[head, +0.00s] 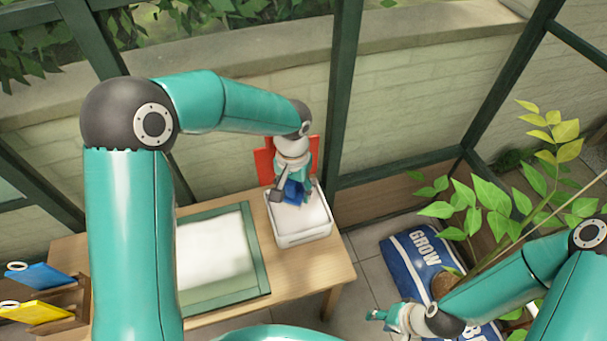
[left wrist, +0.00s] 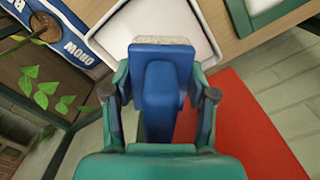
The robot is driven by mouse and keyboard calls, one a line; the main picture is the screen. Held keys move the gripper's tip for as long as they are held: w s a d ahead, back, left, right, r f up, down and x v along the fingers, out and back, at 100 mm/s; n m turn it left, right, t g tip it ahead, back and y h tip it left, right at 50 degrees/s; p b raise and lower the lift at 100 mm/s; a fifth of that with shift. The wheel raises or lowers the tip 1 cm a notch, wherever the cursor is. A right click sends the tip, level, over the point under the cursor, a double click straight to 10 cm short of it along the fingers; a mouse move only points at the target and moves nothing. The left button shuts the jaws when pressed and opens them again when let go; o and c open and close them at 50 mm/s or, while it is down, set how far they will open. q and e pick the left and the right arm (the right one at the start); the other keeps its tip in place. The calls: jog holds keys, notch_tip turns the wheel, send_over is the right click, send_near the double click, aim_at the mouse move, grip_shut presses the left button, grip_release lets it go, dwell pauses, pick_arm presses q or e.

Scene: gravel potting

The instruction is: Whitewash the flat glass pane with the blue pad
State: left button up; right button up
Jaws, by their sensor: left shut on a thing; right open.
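My left gripper (head: 290,188) is shut on the blue pad (head: 296,192) and holds it over the white tray (head: 303,240). In the left wrist view the blue pad (left wrist: 160,75) sits between the fingers, with a whitish, speckled face at its far end. I cannot tell whether the pad touches the white in the tray. The flat glass pane (head: 195,298) lies in a green frame on the wooden table, left of the tray. A large white area covers its upper part; a greenish strip shows along the bottom. My arm hides its left side. My right gripper (head: 388,317) is open and empty.
A red panel (head: 264,165) stands behind the tray. A wooden rack (head: 70,297) at the left holds a blue pad-like piece (head: 40,274) and a yellow one (head: 35,312). A blue GROW bag (head: 412,250) and a leafy plant (head: 500,200) are at the right.

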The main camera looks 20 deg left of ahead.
aim_at(297, 202)
pick_arm(q)
jog(key=shift+f, duration=0.35)
jog(key=f+b, duration=0.3)
jog(key=f, duration=0.1)
jog(key=shift+w+d, duration=0.2)
jog(key=shift+d, duration=0.05)
jog(key=shift+f+b, duration=0.35)
jog(key=shift+f, duration=0.2)
jog(key=shift+s+f+b, duration=0.1)
jog(key=shift+f+b, duration=0.4)
dwell(1.4)
jog(key=shift+r+p, duration=2.4)
jog(key=shift+r, duration=1.2)
jog(key=shift+f, duration=0.1)
